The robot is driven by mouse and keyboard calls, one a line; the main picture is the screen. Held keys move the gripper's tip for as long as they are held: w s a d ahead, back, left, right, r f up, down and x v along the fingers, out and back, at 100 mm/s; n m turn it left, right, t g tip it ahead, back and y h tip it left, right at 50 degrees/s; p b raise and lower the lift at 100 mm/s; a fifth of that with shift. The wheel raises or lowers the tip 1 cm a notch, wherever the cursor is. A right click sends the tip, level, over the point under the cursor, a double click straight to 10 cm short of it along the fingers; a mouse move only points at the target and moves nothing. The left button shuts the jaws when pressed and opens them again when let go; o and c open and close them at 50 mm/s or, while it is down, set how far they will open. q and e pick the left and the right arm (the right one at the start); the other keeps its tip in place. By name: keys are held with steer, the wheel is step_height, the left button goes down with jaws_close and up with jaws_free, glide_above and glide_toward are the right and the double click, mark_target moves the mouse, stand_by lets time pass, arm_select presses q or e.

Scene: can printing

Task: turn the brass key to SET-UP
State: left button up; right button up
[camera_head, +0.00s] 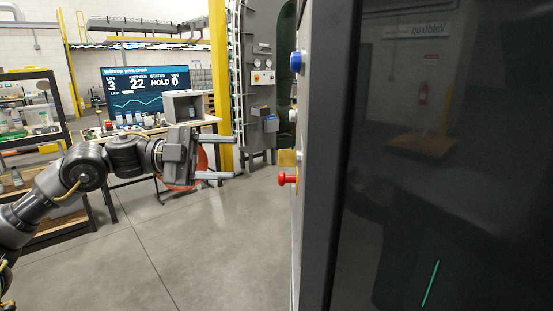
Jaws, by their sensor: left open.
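The dark machine cabinet (318,120) fills the right side, and its control side is seen almost edge-on. A yellow, brass-coloured piece (287,158) sticks out from it just above a red knob (287,180). I cannot tell whether this piece is the brass key or a plate behind the knob, and no SET-UP marking can be read. My left gripper (233,157) is open and empty, with its two fingers pointing right toward the cabinet. In the picture a gap separates the fingertips from the yellow piece. My right gripper is out of view.
A blue-capped button (296,62) and pale knobs (293,117) stick out higher on the cabinet. A workbench (205,123) with a screen (140,88) stands behind my left arm. A shelf (62,135) stands at left. The floor (215,250) in front is clear.

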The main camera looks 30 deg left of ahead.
mark_target(295, 156)
arm_select(q)
steer(key=p+x, duration=0.2)
steer(key=x, duration=0.1)
steer(key=p+x, duration=0.2)
steer(key=x, duration=0.1)
steer(key=p+x, duration=0.2)
steer(key=x, duration=0.1)
steer(key=shift+w+d+r, duration=0.1)
steer(key=shift+d+r, duration=0.05)
steer(key=shift+r, duration=0.1)
steer(key=shift+w+d+f, duration=0.2)
steer(key=shift+w+d, duration=0.1)
steer(key=shift+d, duration=0.35)
steer(key=shift+c, duration=0.3)
steer(key=c, duration=0.9)
